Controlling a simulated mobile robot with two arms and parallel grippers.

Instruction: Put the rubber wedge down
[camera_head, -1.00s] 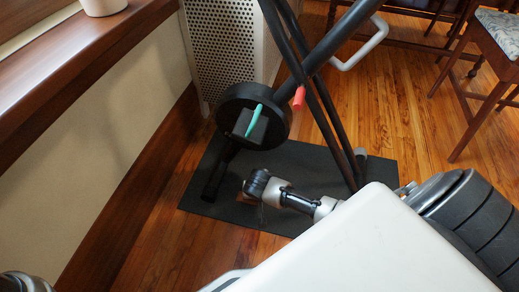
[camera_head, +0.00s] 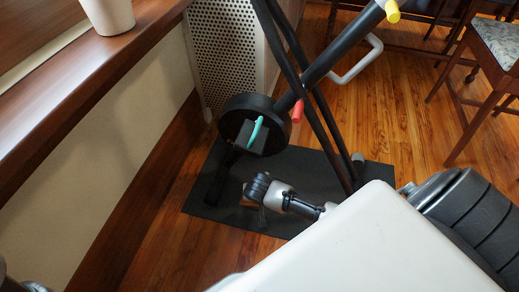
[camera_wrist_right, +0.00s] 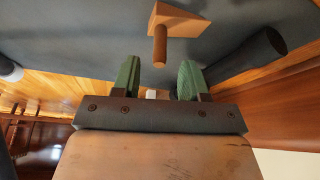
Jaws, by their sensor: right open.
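The rubber wedge is most likely the orange-brown wedge-shaped block with a round peg (camera_wrist_right: 178,22) in the right wrist view. It appears to rest on the dark mat (camera_head: 300,165), beyond my fingertips and apart from them. My right gripper (camera_wrist_right: 158,80) is open, with two green fingers and nothing between them. In the head view my right wrist (camera_head: 268,190) is low over the mat, and its fingers and the wedge are mostly hidden. My left gripper cannot be made out in the head view.
An exercise bike with a black flywheel housing (camera_head: 255,120) and crossed dark bars stands on the mat. A red grip (camera_head: 298,110) sticks out from it. A wooden ledge holds a white cup (camera_head: 108,14). Wooden chairs (camera_head: 490,60) stand at the right.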

